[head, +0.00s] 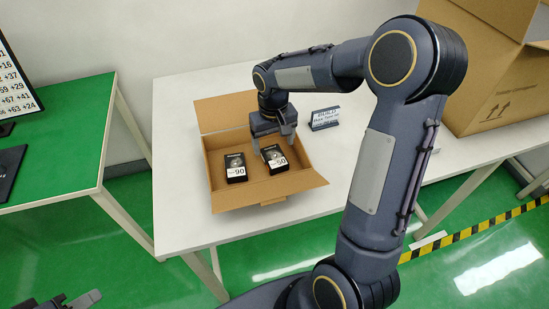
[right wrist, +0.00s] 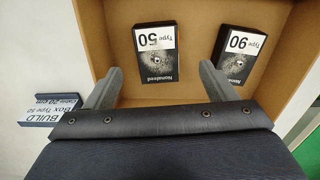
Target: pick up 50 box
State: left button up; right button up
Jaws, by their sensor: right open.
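The 50 box (head: 274,160) is a small black box with a white "50" label, lying in an open cardboard carton (head: 240,202) on the white table. In the right wrist view the 50 box (right wrist: 155,55) is ahead of the jaws. My right gripper (head: 273,145) is open and empty over the carton's far part. In the wrist view one finger (right wrist: 161,70) side lies left of the 50 box, the other between it and the 90 box. My left gripper (head: 85,299) shows only partly at the bottom left edge.
A similar 90 box (head: 236,168) lies beside the 50 box in the carton. A small sign (head: 325,118) stands right of the carton. A large cardboard box (head: 500,85) is at the table's right. A green table (head: 60,145) stands at left.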

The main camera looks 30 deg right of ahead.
aim_at(275, 157)
jog(key=f, duration=0.5)
jog(key=shift+d+f+p, duration=0.2)
jog(key=shift+f+p, duration=0.2)
jog(key=c, duration=1.1)
